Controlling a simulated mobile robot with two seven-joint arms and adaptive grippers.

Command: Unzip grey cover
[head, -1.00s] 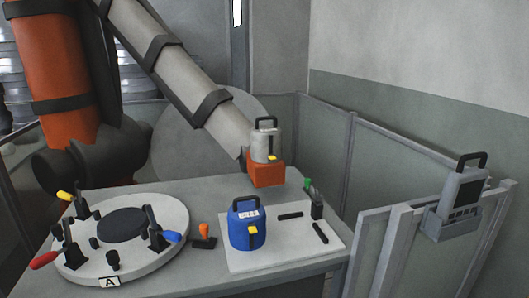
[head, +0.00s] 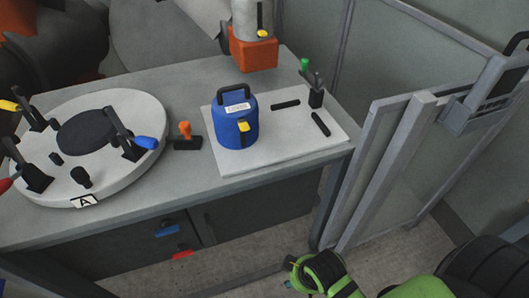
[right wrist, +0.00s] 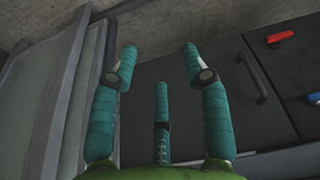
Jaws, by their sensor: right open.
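The grey cover (head: 251,18) stands on an orange block (head: 252,52) at the back of the bench; its top is cut off by the head view's upper edge. A yellow tab (head: 262,34) shows low on its front, at the end of a dark vertical line. My right gripper (head: 293,273) is at the bottom of the head view, low in front of the bench and far from the grey cover. In the right wrist view its teal fingers (right wrist: 159,56) are spread open with nothing between them. My left gripper is not in view.
A blue cover (head: 237,125) with a yellow tab stands on a white board (head: 285,152). A round mould with clamps (head: 135,178) is at left, with an orange-handled tool (head: 186,136) between. A framed panel (head: 385,165) stands right of the bench.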

